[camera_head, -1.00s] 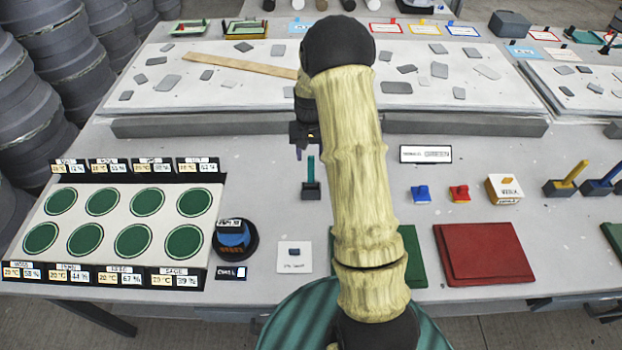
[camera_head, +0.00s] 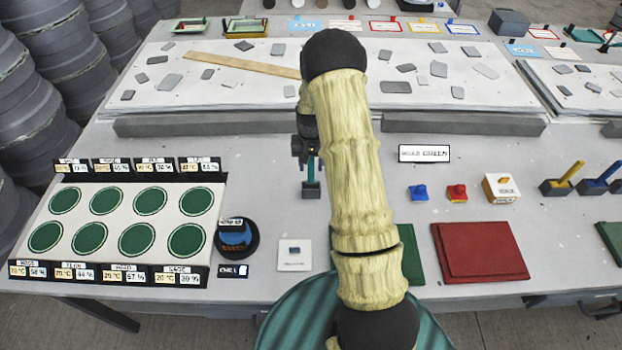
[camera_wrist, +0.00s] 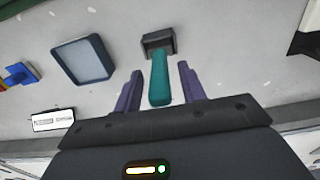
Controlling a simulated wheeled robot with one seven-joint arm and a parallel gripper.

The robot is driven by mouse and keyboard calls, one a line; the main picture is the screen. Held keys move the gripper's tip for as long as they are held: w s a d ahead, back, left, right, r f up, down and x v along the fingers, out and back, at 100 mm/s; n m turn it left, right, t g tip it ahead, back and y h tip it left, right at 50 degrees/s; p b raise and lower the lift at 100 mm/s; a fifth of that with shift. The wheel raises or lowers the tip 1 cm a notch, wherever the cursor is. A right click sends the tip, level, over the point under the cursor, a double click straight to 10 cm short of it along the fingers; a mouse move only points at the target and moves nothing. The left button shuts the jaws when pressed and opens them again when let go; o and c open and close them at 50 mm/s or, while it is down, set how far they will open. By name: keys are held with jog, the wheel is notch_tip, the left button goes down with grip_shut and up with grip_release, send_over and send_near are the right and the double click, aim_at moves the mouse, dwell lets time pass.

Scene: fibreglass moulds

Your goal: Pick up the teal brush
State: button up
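The teal brush (camera_wrist: 160,80) stands with its handle toward the wrist camera and its dark grey block-like base (camera_wrist: 158,42) on the table. In the head view the brush (camera_head: 311,170) is upright above its grey base (camera_head: 311,190), left of my arm. My gripper (camera_wrist: 158,82) is open, its two purple fingers on either side of the teal handle with gaps on both sides. In the head view my gripper (camera_head: 306,158) is at the top of the handle and partly covers it.
A yellow brush (camera_head: 570,172) and blue brush stand at the right. Blue (camera_head: 418,192) and red (camera_head: 457,192) small items, a white box (camera_head: 500,188), and a red mat (camera_head: 480,250) lie right of my arm. A green-disc board (camera_head: 120,220) is at left.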

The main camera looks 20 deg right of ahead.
grip_shut()
notch_tip(320, 180, up, 10)
jog(key=b, duration=0.3)
dwell(0.8)
